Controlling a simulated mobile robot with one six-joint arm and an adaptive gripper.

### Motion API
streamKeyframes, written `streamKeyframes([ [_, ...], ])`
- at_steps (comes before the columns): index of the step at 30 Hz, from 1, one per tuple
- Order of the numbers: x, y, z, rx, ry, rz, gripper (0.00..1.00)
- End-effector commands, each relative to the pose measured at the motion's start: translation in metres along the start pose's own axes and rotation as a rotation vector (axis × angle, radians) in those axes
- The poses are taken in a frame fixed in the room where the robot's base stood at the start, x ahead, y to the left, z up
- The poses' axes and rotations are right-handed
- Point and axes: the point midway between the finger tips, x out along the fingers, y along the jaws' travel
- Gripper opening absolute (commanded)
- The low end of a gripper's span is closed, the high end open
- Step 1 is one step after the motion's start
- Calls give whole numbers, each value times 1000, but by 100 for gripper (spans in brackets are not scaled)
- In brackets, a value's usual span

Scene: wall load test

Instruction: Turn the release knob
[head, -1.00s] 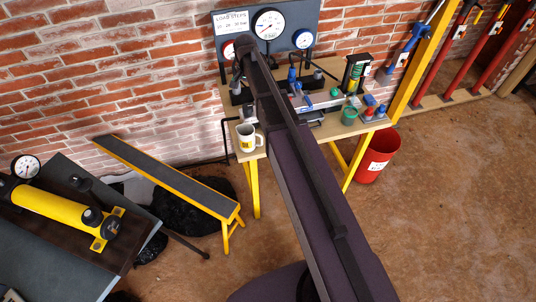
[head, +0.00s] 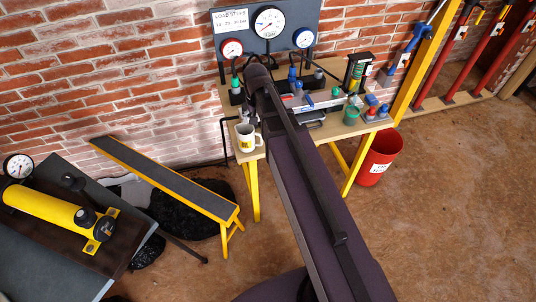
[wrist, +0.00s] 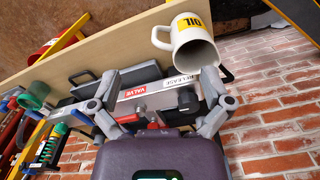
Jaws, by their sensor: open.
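In the wrist view a black knob (wrist: 187,99) sits beside the RELEASE label (wrist: 180,80) on a pale metal bar, which also carries a red VALVE label (wrist: 135,92). I take this knob for the release knob. My gripper (wrist: 160,84) is open, with one finger on each side of the labelled bar; the knob shows between them, nearer the right finger. I cannot tell whether either finger touches it. In the head view my arm covers much of the bench middle, and I cannot make out the knob there.
A white OIL mug (head: 248,139) stands at the bench's left front corner, close to my right finger in the wrist view (wrist: 187,38). A green cup (head: 351,115) and blue-topped parts are on the right. Gauges (head: 269,22) stand behind the bench (head: 318,134). A red bucket (head: 377,160) is on the floor.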

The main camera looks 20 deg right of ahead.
Motion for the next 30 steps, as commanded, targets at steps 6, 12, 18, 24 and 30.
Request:
streamKeyframes([
  [6, 11, 10, 32, -80, 0, 0, 99],
  [12, 18, 19, 58, -152, 0, 0, 99],
  [18, 26, 27, 83, -224, 0, 0, 99],
  [24, 32, 35, 104, -287, 0, 0, 99],
  [30, 33, 37, 110, -313, 0, 0, 99],
])
